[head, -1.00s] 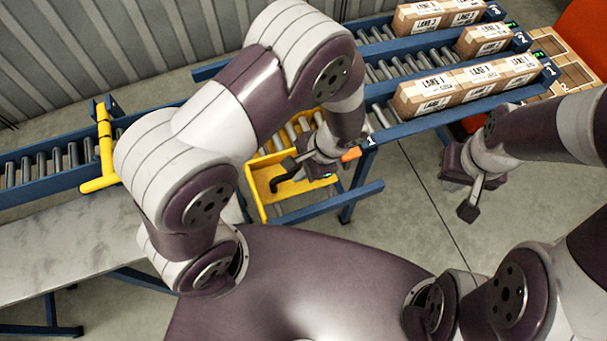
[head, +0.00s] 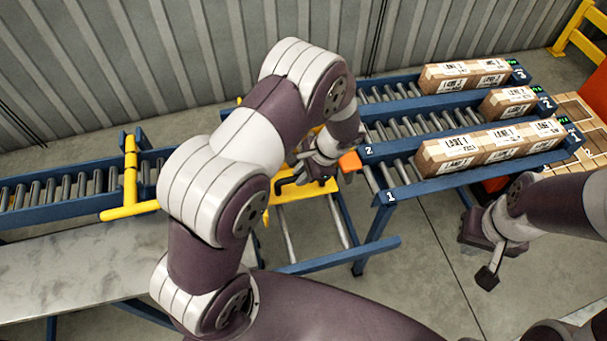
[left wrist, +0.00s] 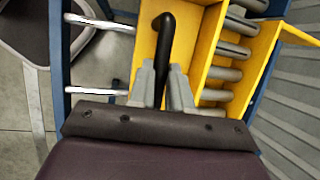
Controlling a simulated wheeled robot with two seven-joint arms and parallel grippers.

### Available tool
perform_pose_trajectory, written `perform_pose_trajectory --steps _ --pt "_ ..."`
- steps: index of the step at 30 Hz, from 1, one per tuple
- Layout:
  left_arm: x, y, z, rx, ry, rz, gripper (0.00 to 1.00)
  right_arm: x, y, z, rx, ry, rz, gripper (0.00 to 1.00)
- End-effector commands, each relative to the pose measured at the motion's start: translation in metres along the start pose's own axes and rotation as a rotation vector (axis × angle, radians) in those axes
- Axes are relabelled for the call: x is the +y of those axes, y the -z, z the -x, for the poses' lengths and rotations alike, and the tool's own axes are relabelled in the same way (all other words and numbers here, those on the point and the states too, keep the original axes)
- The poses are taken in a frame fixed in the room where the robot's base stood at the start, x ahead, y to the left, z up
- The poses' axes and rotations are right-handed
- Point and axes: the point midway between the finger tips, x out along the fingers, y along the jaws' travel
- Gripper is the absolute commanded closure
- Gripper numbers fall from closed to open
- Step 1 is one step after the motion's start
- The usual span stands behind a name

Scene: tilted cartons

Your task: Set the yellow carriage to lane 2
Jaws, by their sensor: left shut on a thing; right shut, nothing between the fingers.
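The yellow carriage (head: 322,188) sits on rails between the left conveyor and the lanes, largely hidden by my left arm. Its orange tab (head: 349,162) is beside the white "2" label (head: 368,150), slightly nearer the viewer than the label. My left gripper (head: 297,176) is shut on the carriage's black handle (head: 284,184). In the left wrist view, the fingers (left wrist: 161,88) close around the lower part of the bent black handle (left wrist: 161,35), with the yellow carriage wall (left wrist: 207,45) beside them. My right gripper (head: 487,278) is shut and empty, right of the lanes' supports.
Lane 1 (head: 397,178) holds several cartons (head: 490,146); lane 2 holds one carton (head: 508,103); the far lane holds cartons (head: 465,77). A yellow stop bar (head: 130,175) crosses the left conveyor (head: 60,190). The near rails (head: 330,257) are clear.

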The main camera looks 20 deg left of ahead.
Motion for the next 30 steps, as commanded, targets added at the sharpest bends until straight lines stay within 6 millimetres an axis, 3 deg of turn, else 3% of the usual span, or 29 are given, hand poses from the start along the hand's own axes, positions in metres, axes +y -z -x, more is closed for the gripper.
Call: perform_pose_trajectory --steps 2,3,4,5,13,16,24,27,30 --pt "0.000 0.000 0.001 0.001 0.001 0.000 1.00 0.000 0.000 0.000 0.000 0.000 0.000 1.00" --pt "0.000 0.000 0.001 0.001 0.001 0.000 0.68 0.000 0.000 0.000 0.000 0.000 0.000 1.00" --pt "0.000 0.000 0.001 0.001 0.001 0.000 0.58 0.000 0.000 0.000 0.000 0.000 0.000 1.00" --pt "0.000 0.000 0.001 0.001 0.001 0.000 0.56 0.000 0.000 0.000 0.000 0.000 0.000 1.00" --pt "0.000 0.000 0.002 0.001 0.001 0.000 0.56 0.000 0.000 0.000 0.000 0.000 0.000 1.00" --pt "-0.001 0.001 0.013 0.004 0.004 0.000 0.56 0.000 0.000 0.000 0.000 0.000 0.000 1.00" --pt "0.000 0.001 0.084 0.006 0.004 0.000 0.56 0.000 0.000 0.000 0.000 0.000 0.000 1.00" --pt "0.000 0.000 0.107 0.003 0.002 0.000 0.56 0.000 0.001 0.006 0.000 0.000 0.000 1.00" --pt "-0.001 -0.003 0.126 0.000 0.000 -0.002 0.56 0.000 0.003 0.026 0.001 0.000 0.000 1.00"
